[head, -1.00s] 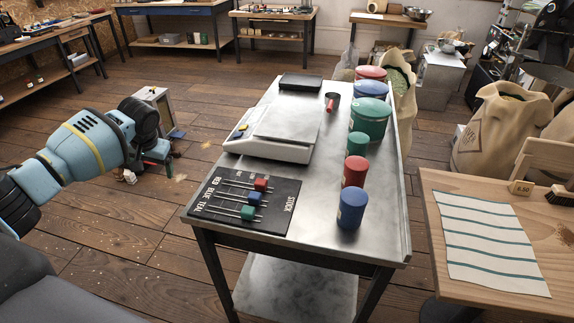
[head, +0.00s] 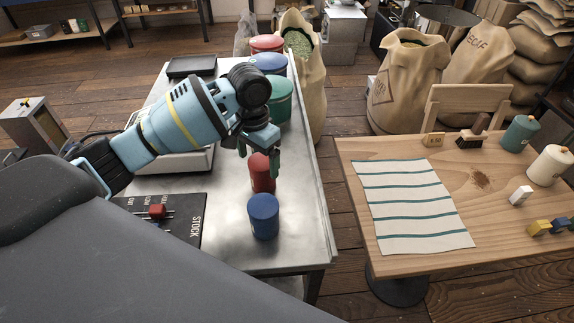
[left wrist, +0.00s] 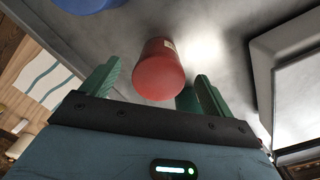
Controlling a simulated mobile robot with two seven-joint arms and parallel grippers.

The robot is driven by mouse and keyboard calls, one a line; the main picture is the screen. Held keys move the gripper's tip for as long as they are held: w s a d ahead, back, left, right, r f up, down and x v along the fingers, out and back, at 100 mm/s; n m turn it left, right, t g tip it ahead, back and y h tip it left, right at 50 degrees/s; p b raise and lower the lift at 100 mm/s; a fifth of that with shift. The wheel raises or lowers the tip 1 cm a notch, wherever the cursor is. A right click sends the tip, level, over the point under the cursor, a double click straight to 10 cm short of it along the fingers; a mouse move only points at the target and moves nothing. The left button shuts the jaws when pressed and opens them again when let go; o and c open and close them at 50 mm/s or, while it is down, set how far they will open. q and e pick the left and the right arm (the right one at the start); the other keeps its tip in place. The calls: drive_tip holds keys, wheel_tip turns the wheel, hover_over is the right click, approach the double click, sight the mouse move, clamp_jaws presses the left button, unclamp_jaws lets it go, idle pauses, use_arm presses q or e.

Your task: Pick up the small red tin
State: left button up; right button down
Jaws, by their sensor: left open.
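The small red tin (head: 263,180) stands upright on the steel table, behind the small blue tin (head: 263,217). My left gripper (head: 259,152) is open, with its green fingers just above and behind the red tin in the head view. In the left wrist view, the red tin (left wrist: 158,68) shows between the two spread fingers of the gripper (left wrist: 155,88), with no visible grip on it. A small green tin (left wrist: 187,99) shows partly behind the red tin there; in the head view my gripper hides it. My right gripper is not in view.
Larger red (head: 266,44), blue (head: 268,64) and green (head: 279,102) tins stand at the table's back right. The scale (head: 190,162) and black stock board (head: 188,228) are partly hidden by my arm. A wooden table (head: 500,215) with a striped cloth (head: 412,207) stands to the right.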

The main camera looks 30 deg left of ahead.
use_arm(q)
drive_tip(key=shift+w+d+r, duration=0.2)
drive_tip(key=shift+w+d, duration=0.05)
drive_tip(key=shift+d, duration=0.25)
drive_tip(key=shift+f, duration=1.25)
drive_tip(key=shift+w+a+f+b, duration=0.15)
drive_tip(key=shift+a+f+b, duration=0.05)
drive_tip(key=shift+f, duration=1.15)
drive_tip(key=shift+w+a+f+b, duration=0.1)
drive_tip(key=shift+a+f+b, duration=0.1)
drive_tip(key=shift+f, duration=1.1)
drive_tip(key=c, duration=1.2)
drive_tip(key=shift+r, duration=0.1)
wheel_tip(320, 180, up, 10)
drive_tip(key=shift+d+f+p, duration=0.1)
drive_tip(key=shift+p, duration=0.4)
